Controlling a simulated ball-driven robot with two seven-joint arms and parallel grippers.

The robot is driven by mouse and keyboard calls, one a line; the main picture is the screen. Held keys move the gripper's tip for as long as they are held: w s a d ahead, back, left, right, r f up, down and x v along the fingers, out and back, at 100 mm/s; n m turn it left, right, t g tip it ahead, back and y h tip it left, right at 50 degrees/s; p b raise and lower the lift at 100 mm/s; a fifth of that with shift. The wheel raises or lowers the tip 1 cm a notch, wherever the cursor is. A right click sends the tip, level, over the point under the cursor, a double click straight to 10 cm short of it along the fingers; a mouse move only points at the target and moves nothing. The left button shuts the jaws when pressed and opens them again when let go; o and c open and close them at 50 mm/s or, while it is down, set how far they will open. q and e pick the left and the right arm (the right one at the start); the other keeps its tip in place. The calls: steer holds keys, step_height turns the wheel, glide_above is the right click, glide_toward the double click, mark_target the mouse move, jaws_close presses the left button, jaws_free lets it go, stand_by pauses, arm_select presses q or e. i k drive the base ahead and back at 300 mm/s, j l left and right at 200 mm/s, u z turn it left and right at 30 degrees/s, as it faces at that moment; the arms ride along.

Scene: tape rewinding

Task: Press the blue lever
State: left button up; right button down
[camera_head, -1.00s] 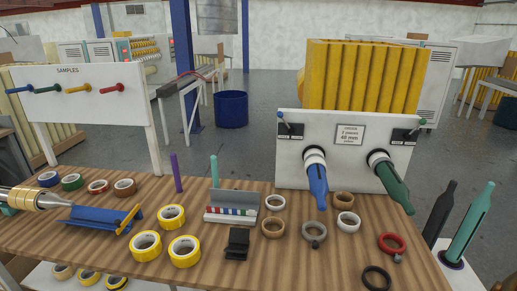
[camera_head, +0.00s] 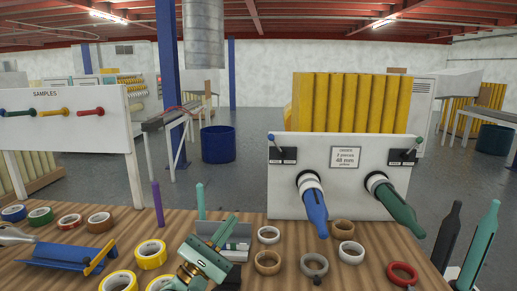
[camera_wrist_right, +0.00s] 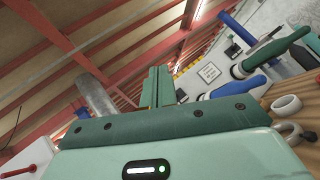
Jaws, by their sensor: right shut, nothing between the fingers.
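A small blue-tipped lever (camera_head: 270,138) sticks up at the left edge of the white panel (camera_head: 350,205), beside a black label. A larger blue spindle (camera_head: 314,208) juts forward from the panel below it. My right gripper (camera_head: 224,232) is over the table, left of the panel and lower than the lever, apart from both. Its two green fingers (camera_wrist_right: 158,86) are together and empty in the right wrist view, pointing upward there. My left gripper is not in view.
A green spindle (camera_head: 396,205) and a green-tipped lever (camera_head: 418,140) are on the panel's right side. Several tape rolls lie on the wooden table (camera_head: 195,215). Purple (camera_head: 158,204) and teal (camera_head: 200,201) pegs stand left of the panel. The air before the lever looks clear.

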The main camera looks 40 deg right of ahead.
mark_target(283, 154)
steer(key=i+l, duration=1)
steer(key=i, duration=0.25)
